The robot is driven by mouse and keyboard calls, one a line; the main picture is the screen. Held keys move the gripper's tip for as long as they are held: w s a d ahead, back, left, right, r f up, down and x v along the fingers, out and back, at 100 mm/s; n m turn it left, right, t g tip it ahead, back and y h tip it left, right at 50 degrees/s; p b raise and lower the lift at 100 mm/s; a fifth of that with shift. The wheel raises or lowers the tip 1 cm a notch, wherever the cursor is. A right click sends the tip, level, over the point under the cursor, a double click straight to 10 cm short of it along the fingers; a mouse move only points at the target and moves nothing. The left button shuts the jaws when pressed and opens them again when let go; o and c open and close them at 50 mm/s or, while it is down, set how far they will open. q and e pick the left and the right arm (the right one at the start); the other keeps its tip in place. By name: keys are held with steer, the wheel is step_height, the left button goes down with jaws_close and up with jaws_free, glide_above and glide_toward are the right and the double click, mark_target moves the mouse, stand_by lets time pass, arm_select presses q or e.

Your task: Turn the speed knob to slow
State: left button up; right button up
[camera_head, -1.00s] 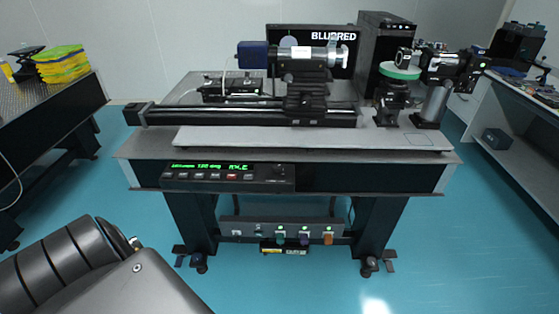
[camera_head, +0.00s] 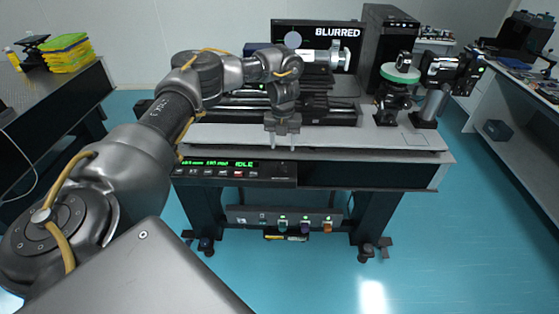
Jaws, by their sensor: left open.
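The control panel (camera_head: 222,172) is a black strip on the front edge of the optical table. It has a green lit display (camera_head: 218,163) ending in "IDLE" and a row of buttons below it. The panel's right end, below my gripper, is dark, and I cannot make out the speed knob or its setting there. My left gripper (camera_head: 283,143) points down just above and behind that end, over the table's front edge. Its two fingers are apart with nothing between them. My right gripper is not in view.
A long black rail stage (camera_head: 235,112) lies behind the gripper, partly hidden by my left arm. A monitor (camera_head: 340,62) reads "BLURRED". A green-rimmed round mount (camera_head: 400,75) and a camera (camera_head: 450,70) stand at the right. The pale plate (camera_head: 370,138) is clear right of the gripper.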

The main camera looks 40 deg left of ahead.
mark_target(280, 164)
arm_select(q)
steer(key=f, duration=0.6)
steer(key=a+f, duration=0.1)
steer(key=f, duration=0.2)
steer(key=shift+f, duration=0.4)
steer(key=shift+c, duration=0.2)
steer(key=c, duration=1)
